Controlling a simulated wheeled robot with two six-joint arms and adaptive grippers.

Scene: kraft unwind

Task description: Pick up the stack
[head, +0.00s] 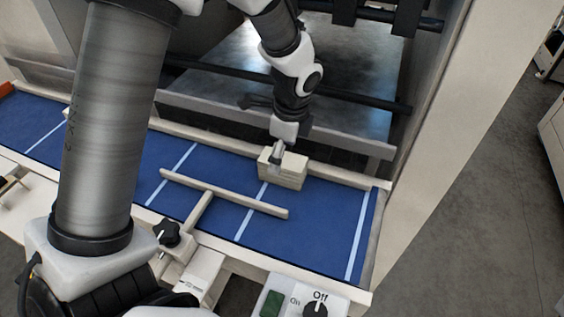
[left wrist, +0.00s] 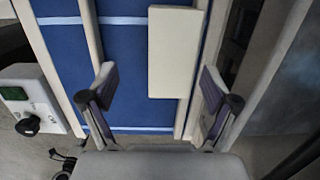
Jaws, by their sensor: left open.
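The stack (head: 291,171) is a cream block with a faint horizontal line on its side. It rests on the blue belt near the back rail. My left gripper (head: 277,154) points down at it, and its fingers overlap the stack in the head view. In the left wrist view the two fingers are spread apart. The pale top of the stack (left wrist: 173,50) lies ahead, its near end between the fingertips in the picture, closer to the right finger. I cannot tell whether a finger touches it. My right gripper is not in view.
The blue belt (head: 325,222) has white cross lines and raised edges. A pale T-shaped bar (head: 225,194) lies over the belt left of the stack. A control box with a green button and knob (head: 316,303) stands at the front. A metal plate with dark bars (head: 340,100) is behind.

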